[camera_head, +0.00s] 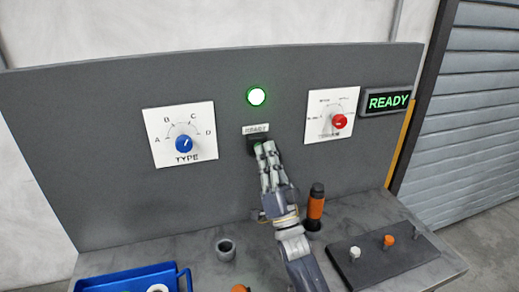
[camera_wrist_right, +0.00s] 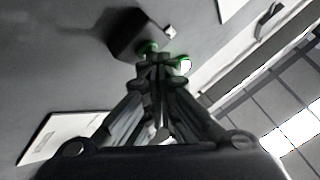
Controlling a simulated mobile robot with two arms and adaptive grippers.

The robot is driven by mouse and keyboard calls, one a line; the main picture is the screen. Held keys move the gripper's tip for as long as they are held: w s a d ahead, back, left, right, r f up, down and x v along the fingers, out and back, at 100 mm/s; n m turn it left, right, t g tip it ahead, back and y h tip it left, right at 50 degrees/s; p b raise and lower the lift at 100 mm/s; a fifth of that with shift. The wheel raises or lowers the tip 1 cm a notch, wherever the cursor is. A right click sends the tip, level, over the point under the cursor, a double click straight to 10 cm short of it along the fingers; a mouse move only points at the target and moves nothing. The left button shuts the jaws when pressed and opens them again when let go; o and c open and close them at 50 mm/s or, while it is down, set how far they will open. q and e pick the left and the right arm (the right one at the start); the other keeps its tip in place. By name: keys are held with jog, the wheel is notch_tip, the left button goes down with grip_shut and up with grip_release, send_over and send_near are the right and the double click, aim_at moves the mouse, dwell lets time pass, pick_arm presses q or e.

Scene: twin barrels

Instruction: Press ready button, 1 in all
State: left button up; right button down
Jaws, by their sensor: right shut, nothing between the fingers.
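The ready button sits in a small dark housing (camera_head: 252,143) under a label that reads READY, on the grey upright panel. In the right wrist view the dark housing (camera_wrist_right: 143,36) shows just past my fingertips, with a bit of green (camera_wrist_right: 147,47) at them. My right gripper (camera_head: 265,147) is shut and empty. Its fingertips are at the button and hide most of it; I cannot tell whether they touch it. A round lamp (camera_head: 256,96) above the label is lit green. A sign (camera_head: 388,101) at the right is lit with green READY letters. My left gripper is not in view.
A blue knob (camera_head: 184,144) is on the left of the panel, a red knob (camera_head: 339,121) on the right. An orange-handled tool (camera_head: 316,205) stands on the bench close to my right gripper. A blue tray (camera_head: 128,283) and a dark peg board (camera_head: 385,262) are in front.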

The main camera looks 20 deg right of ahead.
jog(key=shift+s, duration=0.15)
jog(key=shift+s+p, duration=0.5)
jog(key=shift+s, duration=0.3)
jog(key=s+p, duration=0.2)
jog(key=s, duration=0.3)
jog(key=shift+d, duration=0.1)
dwell(0.5)
